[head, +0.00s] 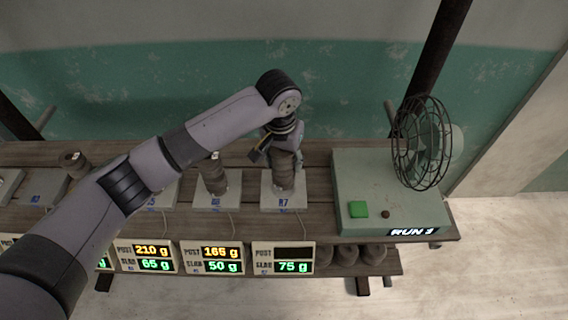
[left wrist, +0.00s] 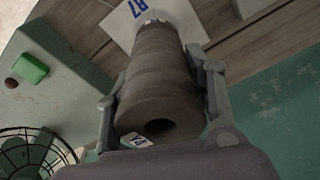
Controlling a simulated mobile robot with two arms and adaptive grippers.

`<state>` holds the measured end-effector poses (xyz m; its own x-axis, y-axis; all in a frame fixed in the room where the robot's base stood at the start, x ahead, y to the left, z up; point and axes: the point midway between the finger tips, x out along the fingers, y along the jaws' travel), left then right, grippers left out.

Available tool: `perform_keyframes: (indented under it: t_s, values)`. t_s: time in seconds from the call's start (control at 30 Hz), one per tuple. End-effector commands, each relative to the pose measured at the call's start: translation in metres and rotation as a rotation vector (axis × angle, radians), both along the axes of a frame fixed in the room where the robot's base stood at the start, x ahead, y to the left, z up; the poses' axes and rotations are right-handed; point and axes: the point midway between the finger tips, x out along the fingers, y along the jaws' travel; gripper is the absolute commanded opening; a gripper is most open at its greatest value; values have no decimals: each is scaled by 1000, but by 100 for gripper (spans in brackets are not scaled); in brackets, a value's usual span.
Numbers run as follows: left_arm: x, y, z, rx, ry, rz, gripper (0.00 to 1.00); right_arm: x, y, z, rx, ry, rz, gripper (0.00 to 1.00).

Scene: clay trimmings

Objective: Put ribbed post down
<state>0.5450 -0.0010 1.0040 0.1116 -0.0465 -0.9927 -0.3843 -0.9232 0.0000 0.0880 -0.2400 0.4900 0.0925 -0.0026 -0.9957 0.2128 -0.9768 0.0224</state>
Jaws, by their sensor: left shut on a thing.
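The ribbed post (head: 284,172) is a brown, ridged clay cylinder, upright over the scale plate marked R7 (head: 270,201) in the head view. In the left wrist view the ribbed post (left wrist: 158,75) fills the middle, its hollow top end toward the camera and its far end at the white R7 plate (left wrist: 122,22). I cannot tell for sure whether its base touches the plate. My left gripper (left wrist: 160,100) is shut on the post, one finger on each side; it also shows in the head view (head: 287,150). My right gripper is not in view.
A green box with a caged fan (head: 422,143), a green button (head: 358,209) and a RUN 3 label stands right of R7. Another post (head: 214,178) stands on the plate to the left. The R7 display (head: 284,258) has a blank POST line and SLAB 75 g. Brown rolls lie on a lower shelf.

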Motion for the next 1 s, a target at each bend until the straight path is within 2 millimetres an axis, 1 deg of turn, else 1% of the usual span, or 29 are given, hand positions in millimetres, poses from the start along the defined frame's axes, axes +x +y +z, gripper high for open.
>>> perform_keyframes:
  t_s: [0.1, 0.2, 0.6, 0.63, 0.9, 1.0]
  values:
    - [0, 0, -16, -1, 1, 1, 0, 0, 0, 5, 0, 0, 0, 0]
    - [1, 0, -25, -2, 0, 2, 0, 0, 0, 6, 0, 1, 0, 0]
    - [0, 0, -29, -1, 0, 1, 0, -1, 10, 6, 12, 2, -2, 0]
    - [0, 0, -30, 0, 0, 1, 51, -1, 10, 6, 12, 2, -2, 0]
    - [0, 0, -30, 0, 1, 1, 69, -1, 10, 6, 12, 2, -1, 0]
    - [0, 0, -30, 0, 1, 1, 69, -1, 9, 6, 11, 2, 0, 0]
